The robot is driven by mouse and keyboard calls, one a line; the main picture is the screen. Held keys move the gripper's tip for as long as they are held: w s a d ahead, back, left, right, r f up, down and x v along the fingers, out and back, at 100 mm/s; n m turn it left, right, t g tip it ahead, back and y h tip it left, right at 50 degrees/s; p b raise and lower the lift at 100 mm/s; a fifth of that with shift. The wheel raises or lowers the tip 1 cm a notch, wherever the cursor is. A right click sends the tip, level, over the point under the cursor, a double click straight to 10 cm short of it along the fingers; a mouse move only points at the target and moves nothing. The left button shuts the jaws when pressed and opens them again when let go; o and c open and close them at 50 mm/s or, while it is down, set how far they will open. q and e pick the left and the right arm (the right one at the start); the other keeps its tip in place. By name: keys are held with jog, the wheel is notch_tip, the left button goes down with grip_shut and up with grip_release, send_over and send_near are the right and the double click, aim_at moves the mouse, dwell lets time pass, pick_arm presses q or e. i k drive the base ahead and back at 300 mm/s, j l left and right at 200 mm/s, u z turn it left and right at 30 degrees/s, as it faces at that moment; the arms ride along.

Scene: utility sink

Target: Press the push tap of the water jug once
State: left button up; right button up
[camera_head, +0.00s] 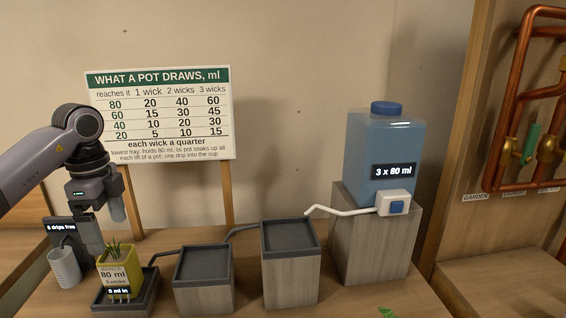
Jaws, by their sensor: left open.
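The water jug (372,160), clear blue with a blue cap and a label reading "3 x 80 ml", stands on a tall wooden block (365,245) at the right. Its push tap is a white box with a blue button (397,207) low on the jug's front. A white spout runs left from it to above the tallest tray. My left gripper (106,228) is at the far left, open, just above the yellow pot (119,272) and far from the tap. Whether its fingers touch the pot's plant is unclear. My right gripper is not in view.
Three grey trays step down leftward: the tallest (290,237), the middle (203,265) and the lowest (97,300), which holds the pot. Small spouts link them. A cup (64,268) stands at left. A chart board (160,112) stands behind. Copper pipes (508,110) are at right.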

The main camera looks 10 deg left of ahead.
aim_at(396, 207)
jog(key=k, duration=1)
